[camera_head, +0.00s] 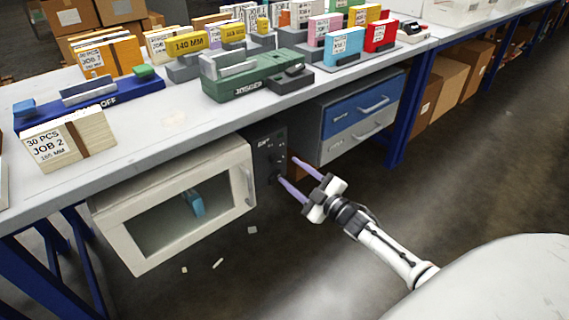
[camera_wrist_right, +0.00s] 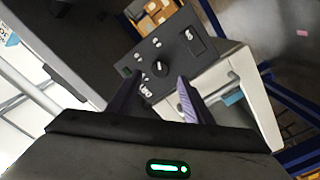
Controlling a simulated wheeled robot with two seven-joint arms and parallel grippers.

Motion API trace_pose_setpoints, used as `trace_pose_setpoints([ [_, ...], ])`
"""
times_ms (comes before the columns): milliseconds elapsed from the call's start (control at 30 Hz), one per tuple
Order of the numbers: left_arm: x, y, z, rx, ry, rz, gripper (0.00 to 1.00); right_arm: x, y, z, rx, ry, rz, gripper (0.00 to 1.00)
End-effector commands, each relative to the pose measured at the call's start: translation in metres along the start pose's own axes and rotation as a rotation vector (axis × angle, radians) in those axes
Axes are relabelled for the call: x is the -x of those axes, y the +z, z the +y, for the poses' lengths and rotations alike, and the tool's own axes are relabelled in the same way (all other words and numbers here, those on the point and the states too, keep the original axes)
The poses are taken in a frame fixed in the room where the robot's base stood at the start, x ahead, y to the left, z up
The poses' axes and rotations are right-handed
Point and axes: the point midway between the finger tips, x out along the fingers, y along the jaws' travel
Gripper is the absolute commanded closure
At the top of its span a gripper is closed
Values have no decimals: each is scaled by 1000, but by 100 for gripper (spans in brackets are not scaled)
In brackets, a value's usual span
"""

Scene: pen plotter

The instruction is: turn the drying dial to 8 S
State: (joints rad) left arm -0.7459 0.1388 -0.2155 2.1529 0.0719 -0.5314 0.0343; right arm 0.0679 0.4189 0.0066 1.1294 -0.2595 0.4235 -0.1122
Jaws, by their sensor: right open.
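The drying dial (camera_wrist_right: 160,69) is a round black knob on a dark control panel (camera_wrist_right: 180,48), with small white marks around it. In the head view the panel (camera_head: 265,150) is at the right side of a white cabinet with a window (camera_head: 165,225), under the bench; the dial is hard to make out there. My right gripper (camera_head: 287,169) is in front of the panel, its purple fingers spread. In the wrist view the right gripper (camera_wrist_right: 162,84) has its fingertips on either side of the dial; I cannot tell whether they touch it. My left gripper is out of view.
A drawer unit with blue and grey fronts (camera_head: 362,108) hangs right of the panel. The bench top (camera_head: 150,125) above carries a green machine (camera_head: 250,80), a blue one and several boxes. A blue bench leg (camera_head: 410,105) stands farther right. The floor before the panel is mostly clear.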

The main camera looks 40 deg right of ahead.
Motion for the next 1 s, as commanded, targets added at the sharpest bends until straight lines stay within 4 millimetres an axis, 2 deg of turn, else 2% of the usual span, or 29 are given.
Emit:
trace_pose_setpoints([
  [33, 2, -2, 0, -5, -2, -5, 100, 12, -1, 0, -1, -3, -2, 54],
  [100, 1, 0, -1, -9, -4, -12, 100, 24, -1, 1, 0, -1, -2, 54],
  [300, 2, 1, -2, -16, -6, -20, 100, 44, 0, 1, 0, 1, 0, 54],
  [1000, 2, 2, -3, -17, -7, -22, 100, 47, -1, -3, -10, -3, -16, 54],
])
